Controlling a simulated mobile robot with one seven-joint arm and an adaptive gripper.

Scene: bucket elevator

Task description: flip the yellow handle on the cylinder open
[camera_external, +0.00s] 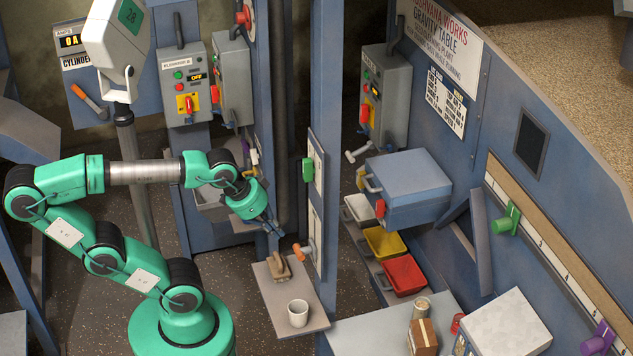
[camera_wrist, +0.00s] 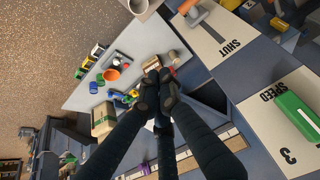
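I cannot make out a clearly yellow handle on a cylinder. In the external view, a panel lettered "CYLINDER" (camera_external: 80,62) at the upper left has a lever with an orange handle (camera_external: 78,91), angled down to the right. It is far from my gripper (camera_external: 272,230), behind and left of my arm. My gripper hangs beside the blue post, above the small shelf. In the wrist view my gripper (camera_wrist: 157,86) has its dark fingertips together, with nothing seen between them. The wrist view does not show the cylinder panel.
The blue post (camera_external: 325,140) carries a green slider (camera_external: 308,170) and an orange-tipped lever (camera_external: 302,253); "SHUT" is lettered beside that lever in the wrist view. A shelf (camera_external: 268,295) holds a white mug (camera_external: 298,313) and a brown item (camera_external: 280,268). Coloured bins (camera_external: 403,276) stand right.

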